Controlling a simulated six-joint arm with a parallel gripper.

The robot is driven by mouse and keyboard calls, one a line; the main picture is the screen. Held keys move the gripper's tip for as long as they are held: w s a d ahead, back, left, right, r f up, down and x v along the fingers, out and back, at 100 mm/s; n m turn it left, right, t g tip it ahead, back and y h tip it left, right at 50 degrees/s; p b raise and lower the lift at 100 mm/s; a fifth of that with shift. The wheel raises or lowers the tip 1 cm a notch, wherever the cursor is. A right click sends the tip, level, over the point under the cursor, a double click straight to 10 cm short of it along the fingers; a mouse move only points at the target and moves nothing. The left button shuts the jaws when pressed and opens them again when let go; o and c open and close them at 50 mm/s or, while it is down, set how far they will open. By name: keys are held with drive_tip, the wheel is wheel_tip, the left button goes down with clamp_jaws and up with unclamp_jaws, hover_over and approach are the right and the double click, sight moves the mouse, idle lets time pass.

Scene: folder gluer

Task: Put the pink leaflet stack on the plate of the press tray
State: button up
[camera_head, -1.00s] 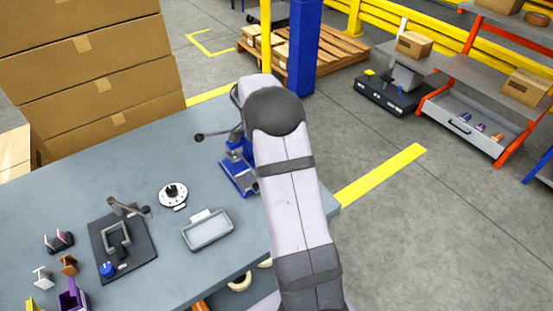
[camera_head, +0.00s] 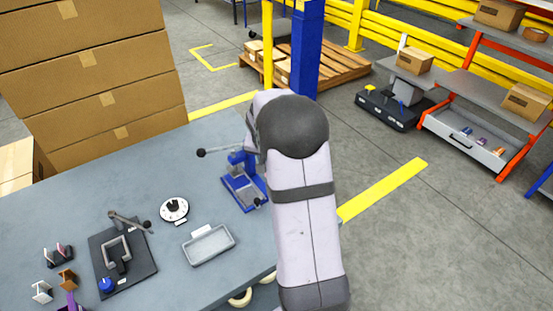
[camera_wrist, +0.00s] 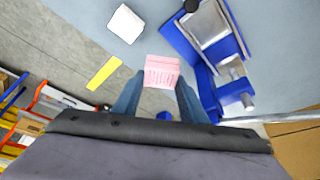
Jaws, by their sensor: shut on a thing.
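The pink leaflet stack (camera_wrist: 161,71) is between the two fingers of my gripper (camera_wrist: 161,78) in the wrist view, and the gripper is shut on it. The blue press (camera_head: 243,185) stands near the far right edge of the grey bench in the head view. In the wrist view its blue frame and bare silver plate (camera_wrist: 206,22) lie to the right of the held stack, apart from it in the picture. The height of the stack above the bench is unclear. My gripper and the stack are hidden behind my arm in the head view.
A shallow grey tray (camera_head: 208,246), a round white dial (camera_head: 173,209) and a black fixture with a lever (camera_head: 121,262) are on the bench (camera_head: 60,212). The press's lever with a black knob (camera_head: 201,152) sticks out left. Cardboard boxes (camera_head: 95,70) are stacked behind.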

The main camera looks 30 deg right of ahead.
drive_tip(key=n, duration=0.1)
drive_tip(key=n+t+y, duration=0.1)
drive_tip(key=n, duration=0.1)
drive_tip(key=shift+a+f, duration=0.2)
drive_tip(key=shift+a, duration=0.2)
drive_tip(key=n, duration=0.1)
drive_tip(key=n+y, duration=0.1)
drive_tip(key=n, duration=0.1)
drive_tip(key=a+n, duration=0.1)
drive_tip(key=shift+a+f+t+p, duration=0.1)
drive_tip(key=shift+f+t+p, duration=0.15)
drive_tip(key=shift+t+p, duration=0.05)
drive_tip(key=w+a+n+g+y+p, duration=0.1)
drive_tip(key=a+n+g+y, duration=0.3)
drive_tip(key=n, duration=1.7)
drive_tip(key=shift+w+a+r+y+p, duration=0.2)
drive_tip(key=shift+w+a+y+p, duration=0.3)
drive_tip(key=shift+a+y, duration=0.65)
drive_tip(key=shift+f, duration=0.2)
drive_tip(key=shift+w+f+b, duration=0.1)
drive_tip(key=shift+f+b, duration=1.9)
drive_tip(key=shift+f, duration=0.8)
